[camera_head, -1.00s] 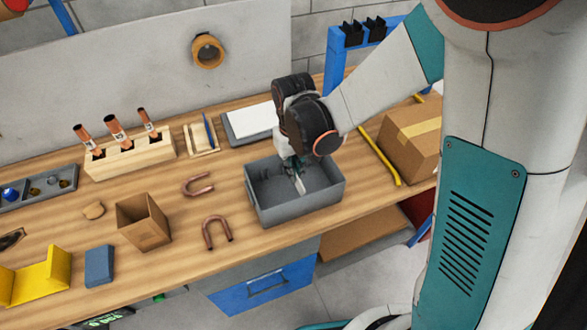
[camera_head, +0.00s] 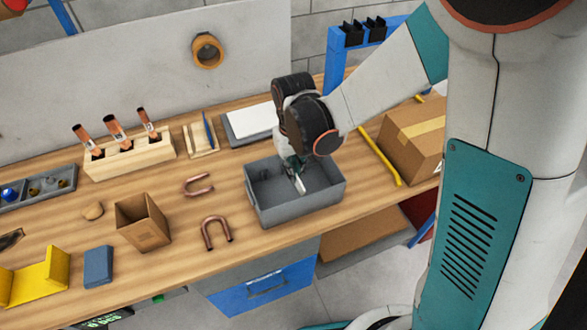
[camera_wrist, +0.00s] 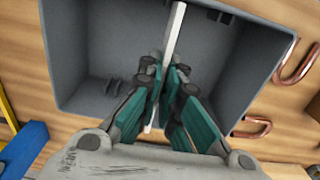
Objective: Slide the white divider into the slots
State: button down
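The white divider (camera_wrist: 176,35) is a thin plate seen edge-on in the wrist view. It also shows as a small pale strip in the head view (camera_head: 299,184). My gripper (camera_wrist: 171,80) is shut on it, with a finger on either side. In the head view my gripper (camera_head: 293,166) reaches down into the grey box (camera_head: 300,210). The divider is inside the box's outline, and its lower edge is hidden. Small dark slot ribs show in the wrist view at the box's far wall (camera_wrist: 220,15), right of the divider, and lower left (camera_wrist: 114,87).
Two copper U-tubes (camera_head: 216,233) (camera_head: 198,184) lie left of the box. A cardboard box (camera_head: 412,138) and a yellow bar (camera_head: 380,157) stand right of it. A grey tray with a white top (camera_head: 250,122) lies behind. An open brown box (camera_head: 143,222) stands further left.

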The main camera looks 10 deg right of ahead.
jog(key=shift+f+b, duration=2.75)
jog(key=shift+f, duration=0.3)
jog(key=c, duration=1.7)
grip_release()
jog(key=shift+r, duration=0.1)
notch_tip(320, 180, up, 7)
jog(key=shift+r, duration=0.2)
